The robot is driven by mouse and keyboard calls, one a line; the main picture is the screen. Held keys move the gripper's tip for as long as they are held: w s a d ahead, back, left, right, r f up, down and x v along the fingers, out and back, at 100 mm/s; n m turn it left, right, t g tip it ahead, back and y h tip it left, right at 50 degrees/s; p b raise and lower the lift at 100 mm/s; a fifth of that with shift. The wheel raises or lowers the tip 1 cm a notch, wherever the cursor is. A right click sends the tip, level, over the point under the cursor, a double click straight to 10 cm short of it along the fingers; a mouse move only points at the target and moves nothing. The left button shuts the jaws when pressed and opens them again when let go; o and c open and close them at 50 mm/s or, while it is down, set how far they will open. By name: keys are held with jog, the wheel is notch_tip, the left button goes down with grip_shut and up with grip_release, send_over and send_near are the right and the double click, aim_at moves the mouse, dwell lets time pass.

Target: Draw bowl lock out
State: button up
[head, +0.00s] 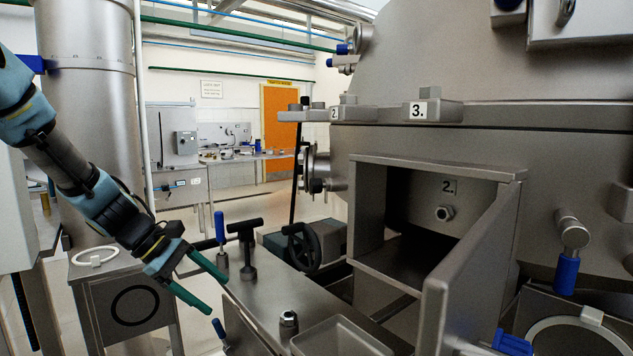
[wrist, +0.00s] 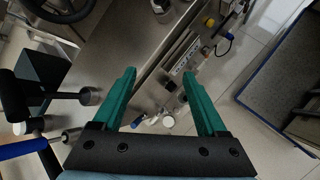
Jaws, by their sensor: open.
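My gripper (head: 216,294) is open and empty at the left end of the steel worktop, its green fingers spread. It also shows in the wrist view (wrist: 159,76), with nothing between the fingers. The grey separator housing (head: 590,170) stands at the right in the head view. Its open compartment, marked "2.", holds a hex-headed metal fitting (head: 444,213) on the back wall. A metal fitting with a blue handle (head: 566,272) is on the housing at the far right. I cannot tell which of these is the bowl lock. My gripper is well left of both.
The compartment's open door (head: 465,280) juts toward me. On the steel worktop (head: 262,300) stand a blue-handled tool (head: 220,228), a black T-handled tool (head: 246,250) and a metal tray (head: 340,338). A black handwheel (head: 301,247) is behind. Floor shows beneath my gripper (wrist: 230,90).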

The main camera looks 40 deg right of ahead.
jog(key=d+r+n+g+h, duration=0.3)
jog(key=d+r+h, duration=0.2)
jog(key=d+r, duration=0.55)
jog(key=n+g+h+p, duration=0.1)
jog(key=n+h, duration=0.1)
jog(key=h, duration=0.2)
send_near(311, 186)
jog(key=d, duration=0.1)
jog(key=p+x, duration=0.3)
jog(key=x, duration=0.7)
jog(key=shift+s+d+r, duration=0.1)
jog(key=shift+s, duration=0.2)
grip_shut()
